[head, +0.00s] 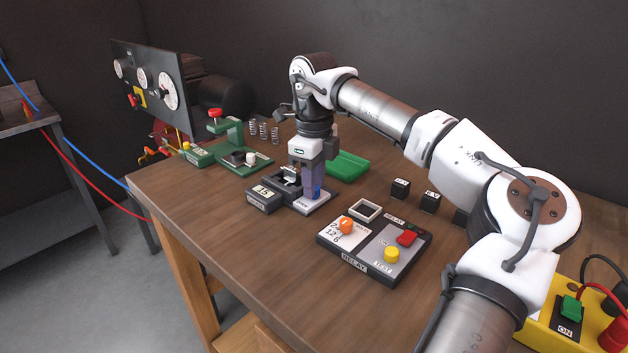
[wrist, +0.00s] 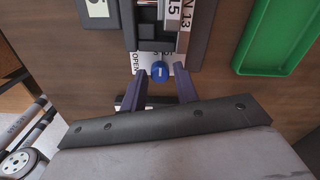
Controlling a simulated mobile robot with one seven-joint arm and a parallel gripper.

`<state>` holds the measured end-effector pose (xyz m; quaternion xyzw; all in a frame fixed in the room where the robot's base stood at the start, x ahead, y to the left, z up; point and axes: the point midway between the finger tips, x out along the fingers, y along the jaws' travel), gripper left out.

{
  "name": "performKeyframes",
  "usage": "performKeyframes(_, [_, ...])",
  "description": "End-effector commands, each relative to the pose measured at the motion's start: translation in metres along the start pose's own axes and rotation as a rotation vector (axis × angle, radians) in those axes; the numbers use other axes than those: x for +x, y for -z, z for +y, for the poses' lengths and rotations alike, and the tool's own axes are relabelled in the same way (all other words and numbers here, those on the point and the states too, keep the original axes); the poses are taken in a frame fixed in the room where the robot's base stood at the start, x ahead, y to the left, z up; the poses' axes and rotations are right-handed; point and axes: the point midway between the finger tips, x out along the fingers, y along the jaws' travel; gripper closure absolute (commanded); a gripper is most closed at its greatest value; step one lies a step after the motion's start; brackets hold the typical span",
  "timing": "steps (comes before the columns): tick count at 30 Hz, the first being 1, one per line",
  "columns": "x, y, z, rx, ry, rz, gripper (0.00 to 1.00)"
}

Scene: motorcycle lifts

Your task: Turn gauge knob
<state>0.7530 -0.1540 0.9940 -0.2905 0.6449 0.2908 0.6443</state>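A small blue knob (wrist: 160,72) sits on a white plate marked OPEN at the near end of a dark gauge device (wrist: 205,35). In the head view the device (head: 264,197) stands mid-table with a small numbered display. My gripper (head: 312,188) points down over the white plate (head: 326,200). In the wrist view my gripper (wrist: 160,80) has its two purple fingers spread, one on each side of the blue knob, with gaps visible. I cannot tell how far the fingertips are above the plate. In the head view the fingers largely hide the knob.
A green tray (head: 348,165) lies just behind my gripper. A relay box (head: 350,262) with coloured buttons stands in front, beside black blocks (head: 430,202). A green press (head: 228,135) and springs stand left. A gauge panel (head: 150,80) stands beyond the table's left end.

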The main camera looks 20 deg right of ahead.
Motion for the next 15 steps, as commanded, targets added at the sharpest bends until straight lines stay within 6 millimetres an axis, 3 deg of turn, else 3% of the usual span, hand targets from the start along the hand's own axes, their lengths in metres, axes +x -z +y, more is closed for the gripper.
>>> performKeyframes(5, [-0.025, -0.001, 0.0, 0.0, 0.004, -0.001, 0.7])
performKeyframes(15, [-0.103, -0.001, 0.0, 0.0, 0.003, -0.001, 0.7])
